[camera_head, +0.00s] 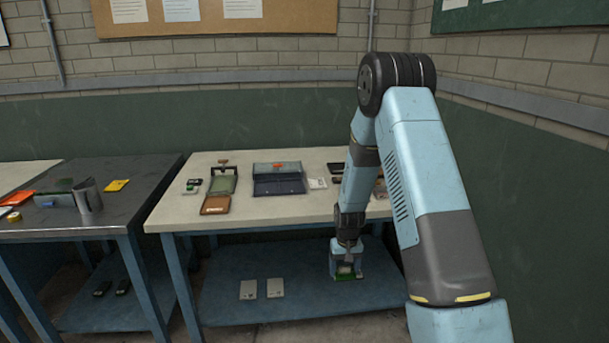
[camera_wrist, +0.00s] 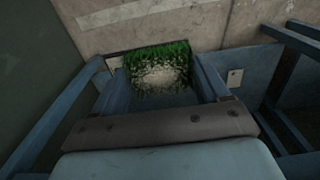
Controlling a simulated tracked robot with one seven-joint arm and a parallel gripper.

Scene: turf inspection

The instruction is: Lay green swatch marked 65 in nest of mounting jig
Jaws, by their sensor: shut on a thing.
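My gripper (camera_head: 346,262) hangs low in front of the right part of the pale-topped bench, with the bench's lower shelf behind it. It is shut on a green swatch (camera_head: 345,274). In the wrist view the swatch (camera_wrist: 160,68) sits between the two blue fingers of my gripper (camera_wrist: 162,66); it has grassy green edges and a pale, bare-looking middle. No number is readable on it. A green, framed device with a clamp-like top (camera_head: 223,184) stands on the bench's left part. I cannot tell for sure whether it is the mounting jig, and its nest is unclear.
A dark bench (camera_head: 130,215) with a metal cylinder (camera_head: 88,196) stands left.

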